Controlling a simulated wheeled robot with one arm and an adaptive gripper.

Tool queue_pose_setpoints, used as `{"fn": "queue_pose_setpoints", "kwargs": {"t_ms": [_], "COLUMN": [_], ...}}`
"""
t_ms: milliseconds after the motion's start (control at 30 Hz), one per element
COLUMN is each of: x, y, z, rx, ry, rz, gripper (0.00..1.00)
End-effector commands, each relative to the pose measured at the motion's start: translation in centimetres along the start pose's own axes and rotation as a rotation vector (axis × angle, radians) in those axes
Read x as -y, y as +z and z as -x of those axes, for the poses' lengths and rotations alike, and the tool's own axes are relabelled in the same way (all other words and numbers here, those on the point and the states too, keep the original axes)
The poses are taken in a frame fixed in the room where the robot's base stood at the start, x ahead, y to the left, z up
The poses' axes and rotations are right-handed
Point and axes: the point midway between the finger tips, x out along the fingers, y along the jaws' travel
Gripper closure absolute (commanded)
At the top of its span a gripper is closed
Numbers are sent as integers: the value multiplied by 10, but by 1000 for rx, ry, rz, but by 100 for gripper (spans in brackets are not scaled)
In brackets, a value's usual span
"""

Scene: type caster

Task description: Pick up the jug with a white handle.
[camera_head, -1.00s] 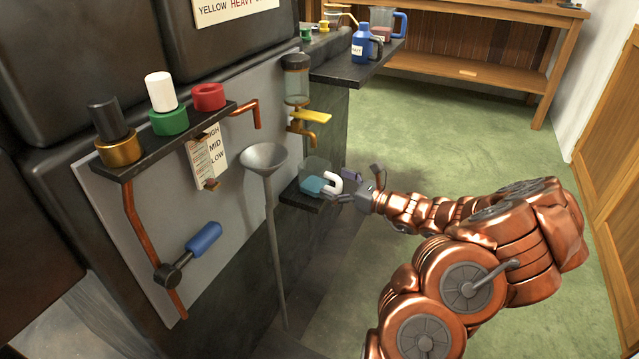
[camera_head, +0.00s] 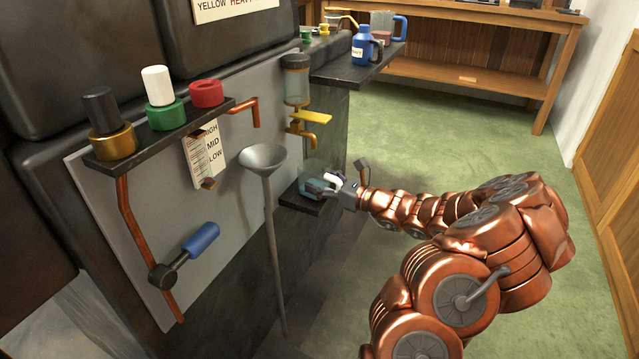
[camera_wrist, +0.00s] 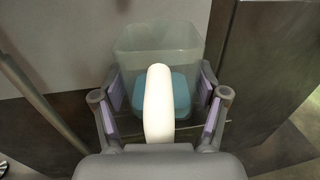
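The jug (camera_head: 313,186) is a clear container with teal liquid low inside. It stands on a small dark ledge under the yellow-handled tap in the head view. In the wrist view the jug (camera_wrist: 158,60) is straight ahead, and its white handle (camera_wrist: 158,100) points toward the camera. My gripper (camera_wrist: 160,100) is open, with one finger on each side of the handle and a gap on both sides. In the head view my gripper (camera_head: 340,186) is at the jug's handle side and partly hides the handle.
The ledge (camera_head: 300,197) sticks out from the dark machine. A grey funnel (camera_head: 264,157) on a long pipe stands left of it. The tap (camera_head: 308,118) hangs above the jug. A higher shelf (camera_head: 355,72) holds a blue bottle and a blue-handled jug. Green floor lies open to the right.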

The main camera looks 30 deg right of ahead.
Motion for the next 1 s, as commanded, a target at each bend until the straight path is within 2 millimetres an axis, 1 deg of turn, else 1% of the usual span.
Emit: {"fn": "queue_pose_setpoints", "kwargs": {"t_ms": [33,300,333,367,400,567,667,767,933,1000], "x": [0,0,0,0,0,0,0,0,0,-2], "y": [0,0,0,0,0,1,6,17,43,39], "z": [0,0,0,0,0,0,0,0,0,8], "rx": [0,0,0,0,0,0,1,1,3,3], "ry": [0,0,0,0,0,0,0,0,0,-2], "rz": [0,0,0,0,0,0,1,1,3,-2], "gripper": [40,68,69,74,75,76,76,76,76,76]}}
